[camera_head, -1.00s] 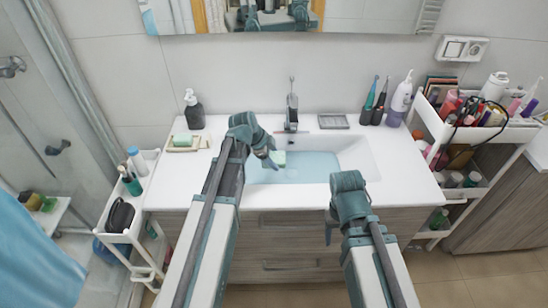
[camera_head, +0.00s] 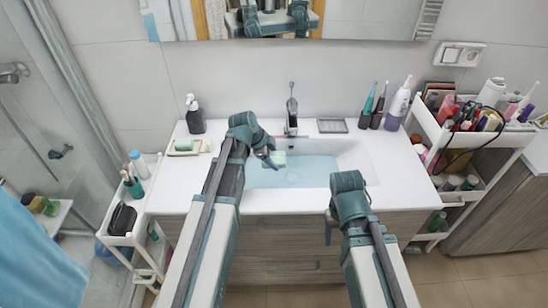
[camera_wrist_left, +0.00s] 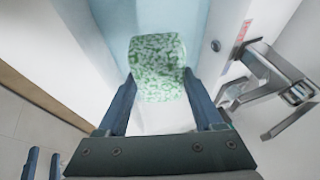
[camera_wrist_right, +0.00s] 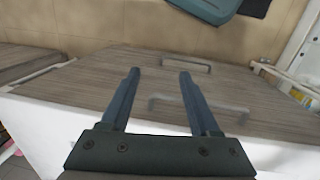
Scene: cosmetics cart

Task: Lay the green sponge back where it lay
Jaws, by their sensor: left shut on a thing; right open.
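The green sponge (camera_head: 278,158) is held by my left gripper (camera_head: 270,156) over the left part of the basin. In the left wrist view the mottled green and white sponge (camera_wrist_left: 158,66) sits between the two fingers, which are shut on it. A soap dish (camera_head: 184,148) with a pale green piece on it lies on the counter at the left, below the dark soap bottle. My right gripper (camera_wrist_right: 158,84) is open and empty in front of the cabinet drawers.
The basin (camera_head: 350,160) holds blue water. The tap (camera_head: 291,110) stands behind it. A dark soap bottle (camera_head: 195,114) stands at the counter's back left. A flat grey dish (camera_head: 332,126), toothbrushes and a white bottle (camera_head: 398,103) stand to the right. Loaded carts flank the counter.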

